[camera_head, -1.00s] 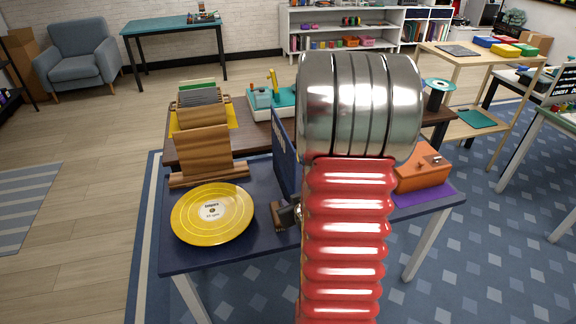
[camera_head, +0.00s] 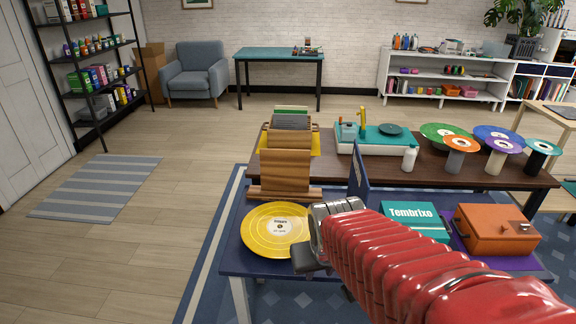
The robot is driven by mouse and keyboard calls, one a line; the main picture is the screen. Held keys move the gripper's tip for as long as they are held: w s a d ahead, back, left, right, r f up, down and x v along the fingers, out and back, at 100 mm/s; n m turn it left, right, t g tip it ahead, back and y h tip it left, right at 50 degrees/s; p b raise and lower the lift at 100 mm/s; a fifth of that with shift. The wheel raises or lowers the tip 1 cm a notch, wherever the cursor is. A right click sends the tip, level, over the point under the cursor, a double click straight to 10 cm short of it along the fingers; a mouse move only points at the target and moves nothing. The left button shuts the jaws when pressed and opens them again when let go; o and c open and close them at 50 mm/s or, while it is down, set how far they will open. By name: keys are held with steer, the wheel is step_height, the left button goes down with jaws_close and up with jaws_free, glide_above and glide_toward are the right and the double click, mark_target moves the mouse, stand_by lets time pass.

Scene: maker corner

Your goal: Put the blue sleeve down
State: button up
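The blue sleeve (camera_head: 359,184) shows as a thin dark blue panel, upright and seen nearly edge-on, just above my red arm. Its lower part is hidden behind the arm, so I cannot tell what supports it. My gripper (camera_head: 305,260) shows only as a dark part at the left of my arm's silver end, over the blue table (camera_head: 255,266), just right of the yellow record (camera_head: 275,230). Its fingertips are not clear, and whether it touches the sleeve is hidden.
A wooden rack (camera_head: 286,172) stands behind the record. At right are a teal Tembrixo box (camera_head: 414,222) and an orange case (camera_head: 497,229). The brown table (camera_head: 340,174) behind holds a teal turntable (camera_head: 375,142), a white bottle (camera_head: 409,158) and several discs on stands.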

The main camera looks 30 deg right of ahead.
steer(key=s+a+r+n+t+y, duration=0.1)
steer(key=s+a+r+n, duration=0.2)
steer(key=s+a+r, duration=0.2)
steer(key=a+r, duration=0.3)
steer(key=a, duration=0.4)
steer(key=shift+s+r+t+y, duration=0.2)
steer(key=shift+t+y, duration=0.1)
steer(key=shift+y, duration=0.1)
